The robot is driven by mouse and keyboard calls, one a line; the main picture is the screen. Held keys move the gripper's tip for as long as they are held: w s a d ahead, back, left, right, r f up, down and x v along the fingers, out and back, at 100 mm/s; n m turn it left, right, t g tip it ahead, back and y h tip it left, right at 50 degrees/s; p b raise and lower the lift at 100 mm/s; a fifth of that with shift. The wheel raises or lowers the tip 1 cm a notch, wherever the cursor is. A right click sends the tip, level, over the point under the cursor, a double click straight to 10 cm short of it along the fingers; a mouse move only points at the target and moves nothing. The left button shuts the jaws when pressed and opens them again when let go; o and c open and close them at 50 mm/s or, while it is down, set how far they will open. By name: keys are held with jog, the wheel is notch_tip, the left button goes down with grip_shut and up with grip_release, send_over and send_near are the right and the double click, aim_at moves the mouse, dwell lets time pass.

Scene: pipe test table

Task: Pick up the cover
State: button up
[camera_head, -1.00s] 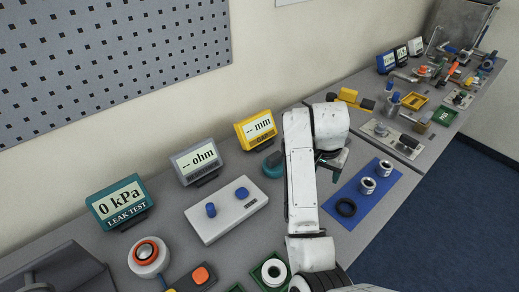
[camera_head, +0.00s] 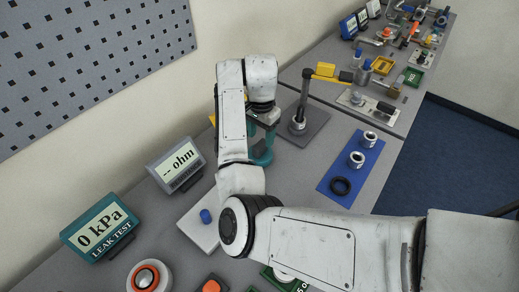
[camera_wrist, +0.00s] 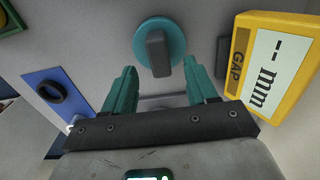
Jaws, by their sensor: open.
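The cover (camera_wrist: 172,31) is a round teal disc with a dark grey upright handle (camera_wrist: 157,54). In the wrist view it lies on the grey table at top centre. My gripper (camera_wrist: 159,68) is open, with its two teal fingers apart on the left and right. The handle lies between and just beyond the fingertips in the picture; I see no contact. In the head view my gripper (camera_head: 262,142) points down over the table, and my arm and the teal fingers make the cover hard to tell apart there.
A yellow gap gauge (camera_wrist: 272,66) stands close on the right in the wrist view. A blue mat (camera_head: 342,167) with metal rings and a black ring lies to the right in the head view. A stand with a dark post (camera_head: 304,100) is beside my gripper.

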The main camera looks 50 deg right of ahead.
aim_at(260, 144)
jog(key=shift+a+f+p, duration=0.15)
jog(key=shift+f+p, duration=0.45)
jog(key=shift+f, duration=1.95)
jog(key=c, duration=1.1)
